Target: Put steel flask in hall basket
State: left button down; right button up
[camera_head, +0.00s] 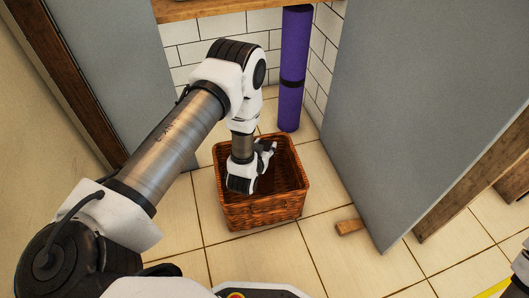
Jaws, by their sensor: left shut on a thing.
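The brown wicker basket (262,214) stands on the tiled floor between two grey panels. My left arm comes in from the left and bends down into the basket's opening. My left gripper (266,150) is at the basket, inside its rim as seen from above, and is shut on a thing. The held thing is hidden by the gripper and wrist, so I cannot make out the steel flask itself. I cannot tell whether it touches the basket's bottom. My right gripper is not in view.
A purple rolled mat (294,70) stands upright behind the basket against the white tiled wall. A grey panel (420,90) stands close on the right, with a small wooden block (349,227) at its foot. Floor in front of the basket is clear.

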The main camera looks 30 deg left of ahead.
pick_arm(q)
jog(key=shift+f, duration=0.35)
jog(key=c, duration=0.6)
grip_release()
jog(key=shift+s+d+r+p, duration=0.1)
jog(key=shift+s+r+p, duration=0.2)
jog(key=shift+p, duration=0.1)
jog(key=p+v, duration=0.5)
jog(key=v, duration=0.6)
jog(key=s+d+f+m+g+h, duration=0.1)
jog(key=s+d+f+g, duration=0.1)
jog(key=s+g, duration=0.4)
jog(key=s+d+f+m+g+h, duration=0.1)
jog(key=s+d+g, duration=0.3)
jog(key=s, duration=1.2)
jog(key=f+g+h, duration=0.1)
jog(key=g, duration=0.2)
jog(key=shift+s+f+h, duration=0.25)
jog(key=shift+f+h, duration=0.05)
jog(key=shift+f, duration=0.05)
